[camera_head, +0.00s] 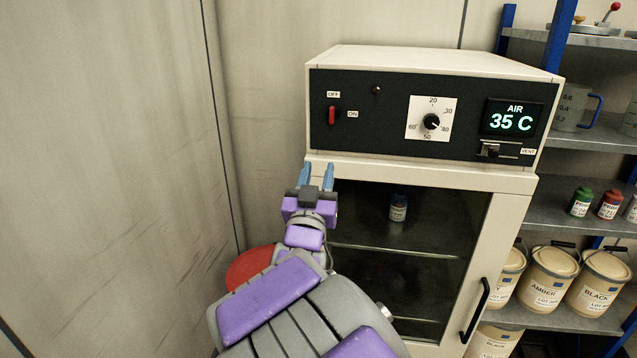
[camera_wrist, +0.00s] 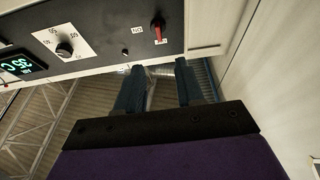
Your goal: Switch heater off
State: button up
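The heater cabinet (camera_head: 440,62) stands ahead with a dark control panel. Its small red switch (camera_head: 332,115) is at the panel's left, with an OFF label above it and an ON label to its right. The red part looks vertical; I cannot tell its setting for sure. The switch also shows at the top of the wrist view (camera_wrist: 158,31), which looks upside down. My gripper (camera_head: 315,177) is open and empty, fingers pointing up, below the switch and slightly left, apart from it. Its two fingers show in the wrist view (camera_wrist: 162,88).
The panel also has a dark lamp (camera_head: 376,90), a dial (camera_head: 432,121), a display (camera_head: 512,118) reading 35 C and a vent slider (camera_head: 489,151). A glass door with a bottle (camera_head: 398,207) behind it is below. A wall (camera_head: 110,130) is left; shelves (camera_head: 580,213) with cans are right.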

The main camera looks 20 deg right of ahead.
jog(key=shift+b+v, duration=0.65)
jog(key=shift+v, duration=0.1)
jog(key=a+f+n+g+y, duration=0.1)
jog(key=a+f+g+y, duration=0.1)
jog(key=a+f+y, duration=0.3)
jog(key=a+f+n+g+y, duration=0.1)
jog(key=f+n+g+y, duration=0.15)
jog(key=f, duration=0.35)
jog(key=s+a+f+n+g+y, duration=0.1)
jog(key=s+a+f+g+y, duration=0.4)
jog(key=s+f, duration=0.35)
jog(key=s+f+g, duration=0.1)
jog(key=s+g, duration=0.2)
jog(key=s, duration=0.6)
jog(key=s+f+n+g, duration=0.1)
jog(key=s+g, duration=0.3)
jog(key=s, duration=0.5)
jog(key=s+d+f+n+g, duration=0.1)
jog(key=s+g, duration=0.3)
jog(key=s, duration=0.5)
jog(key=shift+s+f, duration=0.4)
jog(key=shift+f, duration=0.5)
